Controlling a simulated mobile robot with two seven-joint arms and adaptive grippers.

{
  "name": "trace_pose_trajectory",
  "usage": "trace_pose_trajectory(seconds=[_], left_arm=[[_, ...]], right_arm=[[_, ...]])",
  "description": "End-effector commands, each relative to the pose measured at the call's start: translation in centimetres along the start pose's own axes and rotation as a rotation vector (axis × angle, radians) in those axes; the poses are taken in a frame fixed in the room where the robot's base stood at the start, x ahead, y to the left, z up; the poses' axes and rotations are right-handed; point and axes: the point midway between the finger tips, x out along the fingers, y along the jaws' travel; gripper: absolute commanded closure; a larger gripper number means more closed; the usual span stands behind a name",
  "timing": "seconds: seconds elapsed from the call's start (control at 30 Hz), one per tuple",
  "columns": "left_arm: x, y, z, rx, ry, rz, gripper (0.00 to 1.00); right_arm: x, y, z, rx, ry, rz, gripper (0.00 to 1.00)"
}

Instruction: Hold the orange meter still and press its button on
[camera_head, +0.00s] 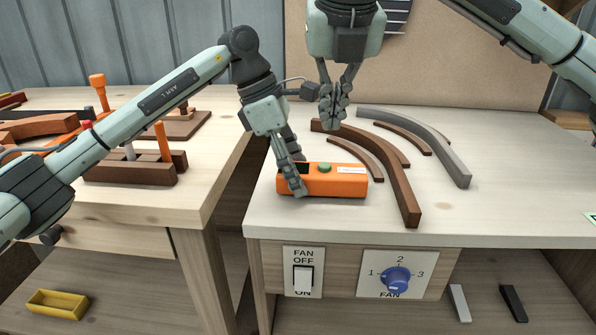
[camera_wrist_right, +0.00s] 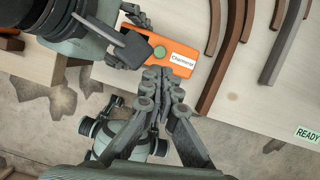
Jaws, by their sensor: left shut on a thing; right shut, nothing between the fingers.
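The orange meter (camera_head: 345,184) lies on the right table near its front left corner. It has a green round button (camera_head: 324,168) and a white label on top. My left gripper (camera_head: 297,180) is shut on the meter near its left end. My right gripper (camera_head: 333,122) is shut and empty, above the table and behind the meter in the head view. In the right wrist view, the right fingertips (camera_wrist_right: 158,76) appear just below the meter (camera_wrist_right: 180,62) and its button (camera_wrist_right: 159,52). The label there reads something like "Chemwise".
Curved brown strips (camera_head: 400,185) and a grey curved strip (camera_head: 430,142) lie right of and behind the meter. A fan switch (camera_head: 303,277) and a blue fan knob (camera_head: 396,280) are on the table's front. A wooden rack (camera_head: 135,170) stands on the left table.

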Motion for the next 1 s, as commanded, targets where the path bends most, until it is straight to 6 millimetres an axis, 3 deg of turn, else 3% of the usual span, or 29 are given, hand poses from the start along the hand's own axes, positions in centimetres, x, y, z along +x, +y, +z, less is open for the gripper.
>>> trace_pose_trajectory(seconds=[0.27, 0.5, 0.77, 1.0], left_arm=[[0.0, 0.0, 0.0, 0.000, 0.000, 0.001, 0.88], [0.0, 0.0, 0.0, 0.000, -0.001, 0.001, 0.88], [0.0, 0.0, 0.0, 0.000, -0.001, 0.001, 0.88], [0.0, 0.0, 0.0, 0.000, -0.001, 0.000, 0.88]], right_arm=[[0.2, 0.1, 0.1, 0.012, -0.008, 0.017, 1.00], [1.2, 0.2, 1.5, 0.192, -0.140, 0.249, 1.00], [0.5, -0.5, 3.3, 0.360, -0.294, 0.409, 1.00], [2.5, -0.5, 2.7, 0.369, -0.307, 0.412, 1.00]])
